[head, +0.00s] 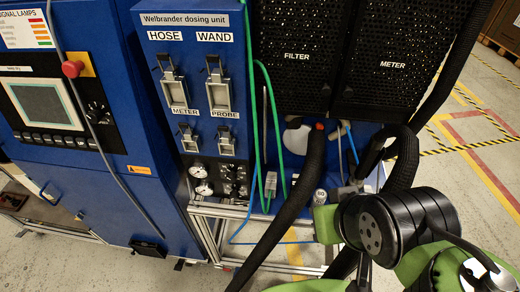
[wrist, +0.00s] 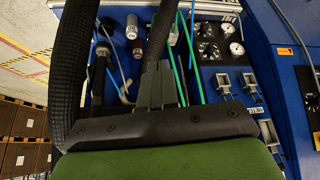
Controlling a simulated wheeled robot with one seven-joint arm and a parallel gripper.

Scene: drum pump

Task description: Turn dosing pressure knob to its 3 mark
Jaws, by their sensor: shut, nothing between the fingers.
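The blue Welbrander dosing unit (head: 190,60) stands left of centre in the head view. Low on its front is a black panel with two white round gauges (head: 202,180) and several small black knobs (head: 235,181) to their right. The knobs also show in the wrist view (wrist: 208,48), beside the gauges (wrist: 236,48). I cannot tell which knob is the dosing pressure one, nor read its marks or setting. My gripper (wrist: 158,72) is shut and empty in the wrist view, left of the knob panel and apart from it. My arm is at the lower right in the head view.
Green and blue hoses (head: 262,120) hang just right of the knob panel. Thick black hoses (head: 300,190) run between it and my arm. Latches labelled METER and PROBE (head: 219,95) sit above the knobs. A red emergency button (head: 72,69) is at left. Open floor lies at right.

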